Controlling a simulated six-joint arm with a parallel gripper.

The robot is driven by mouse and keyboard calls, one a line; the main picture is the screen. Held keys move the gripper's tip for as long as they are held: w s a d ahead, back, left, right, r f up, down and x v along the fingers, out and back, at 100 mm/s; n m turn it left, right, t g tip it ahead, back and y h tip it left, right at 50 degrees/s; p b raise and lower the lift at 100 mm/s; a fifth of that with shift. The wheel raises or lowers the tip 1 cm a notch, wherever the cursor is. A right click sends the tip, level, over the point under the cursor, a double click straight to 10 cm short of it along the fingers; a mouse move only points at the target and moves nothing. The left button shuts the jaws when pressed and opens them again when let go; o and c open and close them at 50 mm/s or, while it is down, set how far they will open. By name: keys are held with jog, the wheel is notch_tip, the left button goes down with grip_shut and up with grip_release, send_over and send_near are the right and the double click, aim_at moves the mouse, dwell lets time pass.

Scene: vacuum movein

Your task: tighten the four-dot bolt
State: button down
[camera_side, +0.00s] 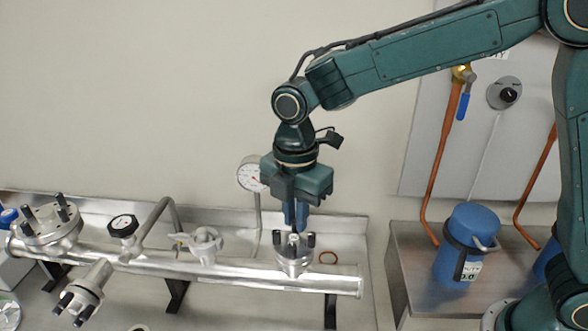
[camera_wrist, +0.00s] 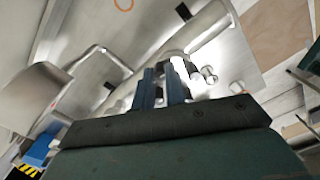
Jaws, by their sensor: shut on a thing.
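My gripper (camera_side: 296,226) points down over the small right-hand flange (camera_side: 294,262) on the silver pipe. Its blue fingers are shut on a bolt at the flange's top; the fingers mostly hide that bolt. Other dark bolts (camera_side: 309,240) stand upright around the flange's rim. In the wrist view the fingers (camera_wrist: 162,88) reach toward bright metal parts of the flange (camera_wrist: 181,68). No dot marks are readable on any bolt, so I cannot tell which is the four-dot one.
A larger flange (camera_side: 50,226) with dark bolts stands at the left, with a tilted flange (camera_side: 80,295) below it. An orange ring (camera_side: 328,257) lies right of the gripper.

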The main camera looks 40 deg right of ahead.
jog(key=shift+m, duration=1.6)
jog(key=c, duration=1.4)
grip_release()
jog(key=shift+c, duration=0.2)
notch_tip(320, 180, up, 14)
jog(key=shift+f, duration=0.1)
